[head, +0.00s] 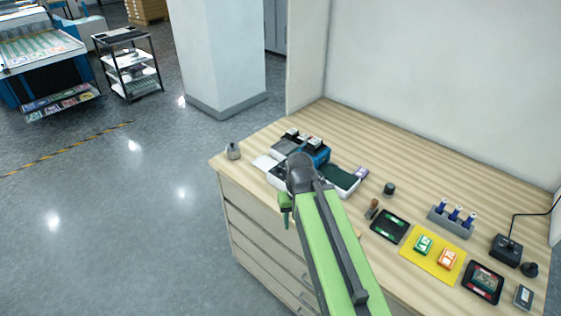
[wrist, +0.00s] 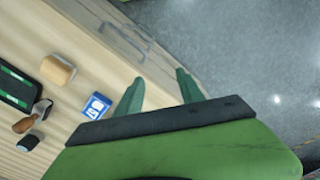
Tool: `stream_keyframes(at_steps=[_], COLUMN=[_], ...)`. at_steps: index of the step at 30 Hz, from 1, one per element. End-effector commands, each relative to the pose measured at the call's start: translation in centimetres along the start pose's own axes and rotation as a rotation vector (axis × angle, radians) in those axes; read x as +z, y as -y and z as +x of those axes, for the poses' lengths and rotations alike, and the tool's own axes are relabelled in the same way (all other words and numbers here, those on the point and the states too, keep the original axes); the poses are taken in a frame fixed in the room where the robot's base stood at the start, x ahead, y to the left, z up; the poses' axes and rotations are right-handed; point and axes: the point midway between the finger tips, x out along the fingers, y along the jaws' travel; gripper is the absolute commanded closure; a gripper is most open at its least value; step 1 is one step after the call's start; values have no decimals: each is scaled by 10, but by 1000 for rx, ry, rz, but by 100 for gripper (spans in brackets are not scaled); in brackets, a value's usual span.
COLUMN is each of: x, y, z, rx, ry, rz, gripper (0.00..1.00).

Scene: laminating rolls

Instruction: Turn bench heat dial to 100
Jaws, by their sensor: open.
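I cannot tell for sure which thing is the bench heat dial, and no scale or number is readable. A small dark round knob-like piece (head: 389,188) stands on the wooden bench (head: 410,158), right of my arm. Another dark knob-like piece (head: 529,269) is at the far right, beside a black box with a cable (head: 506,250). My gripper (head: 286,221) is at the bench's front edge, mostly hidden by my green arm. In the wrist view my gripper (wrist: 160,85) shows two green fingers apart, with nothing between them, over the bench edge and drawer fronts.
A blue-and-white block (wrist: 97,105) and a tan rounded piece (wrist: 58,70) lie near the fingers. A yellow mat (head: 409,251) holds green and orange blocks. A rack of blue bottles (head: 451,222) stands behind. The floor (head: 130,220) at left is clear.

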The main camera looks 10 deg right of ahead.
Motion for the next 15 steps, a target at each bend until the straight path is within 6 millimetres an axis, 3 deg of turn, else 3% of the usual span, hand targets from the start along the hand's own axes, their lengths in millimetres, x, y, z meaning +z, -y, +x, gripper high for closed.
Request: stream_keyframes(at_steps=[2,5,9,12,15], x=[-21,-69,-156,-208,-247], y=[0,2,6,4,2], z=[-20,-59,-121,-156,-179], rx=[0,0,0,0,0], ry=[-1,-1,-1,0,0], rz=[8,28,70,104,130], gripper=[54,54,54,54,54])
